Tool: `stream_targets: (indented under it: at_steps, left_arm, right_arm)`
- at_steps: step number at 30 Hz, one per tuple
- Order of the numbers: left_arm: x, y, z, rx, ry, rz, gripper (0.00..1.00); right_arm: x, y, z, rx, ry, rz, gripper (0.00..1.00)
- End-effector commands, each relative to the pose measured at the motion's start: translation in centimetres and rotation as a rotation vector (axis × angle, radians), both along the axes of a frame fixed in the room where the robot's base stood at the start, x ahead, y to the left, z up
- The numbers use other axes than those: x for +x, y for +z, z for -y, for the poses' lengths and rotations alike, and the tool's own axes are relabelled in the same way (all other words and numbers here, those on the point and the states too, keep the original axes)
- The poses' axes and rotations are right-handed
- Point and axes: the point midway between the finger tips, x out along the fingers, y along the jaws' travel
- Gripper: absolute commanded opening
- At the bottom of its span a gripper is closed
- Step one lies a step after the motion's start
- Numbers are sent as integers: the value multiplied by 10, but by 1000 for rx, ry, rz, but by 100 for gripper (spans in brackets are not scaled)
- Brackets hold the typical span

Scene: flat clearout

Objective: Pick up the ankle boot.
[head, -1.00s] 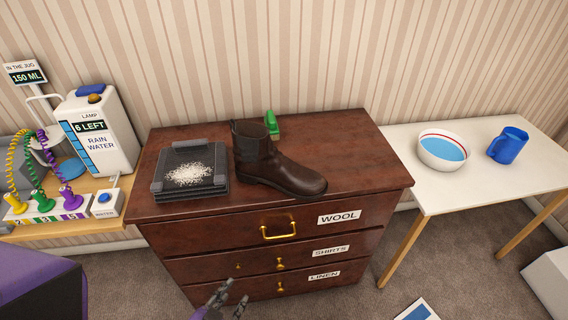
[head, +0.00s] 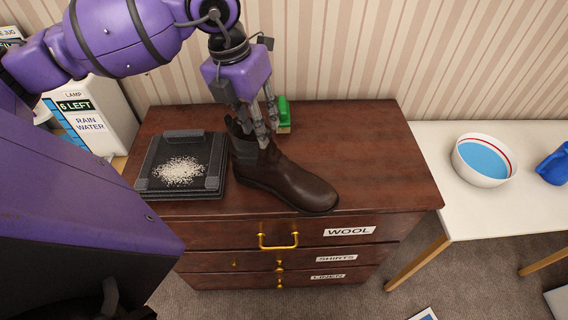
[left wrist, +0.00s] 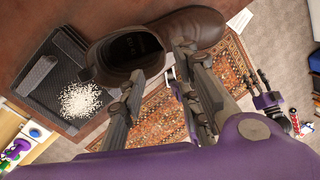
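The ankle boot (head: 285,180) is dark brown and stands upright on the dresser top, toe pointing right and toward the front edge. In the left wrist view the boot (left wrist: 190,26) shows from above, with its dark opening facing up. My left gripper (head: 262,142) reaches down at the boot's shaft. In the left wrist view its fingers (left wrist: 160,66) are spread apart, tips close to the boot's collar; whether they touch it I cannot tell. My right gripper (left wrist: 262,82) shows small at the right of the left wrist view, away from the boot; its opening is unclear.
A dark tray (head: 150,185) with white grains sits left of the boot. A green-handled brush (head: 284,112) stands behind it. The dresser top (head: 370,150) is clear to the right. A white table (head: 450,215) beside it holds a bowl (head: 485,160) and blue jug (head: 555,165).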

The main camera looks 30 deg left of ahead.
Motion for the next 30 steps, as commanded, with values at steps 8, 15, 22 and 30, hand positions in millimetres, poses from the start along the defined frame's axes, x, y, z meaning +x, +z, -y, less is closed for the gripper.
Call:
stream_targets:
  at_steps: [8,15,22,30]
  left_arm:
    - [4,-19,0,10,4,4,31]
    - [9,-48,7,5,3,5,31]
    - [12,-73,10,7,4,6,31]
    - [12,-74,10,8,3,5,24]
  right_arm:
    - [10,5,-5,11,-7,19,40]
    - [10,10,-8,18,-10,21,40]
    - [4,7,-6,13,-6,8,40]
    - [3,6,-3,5,4,5,40]
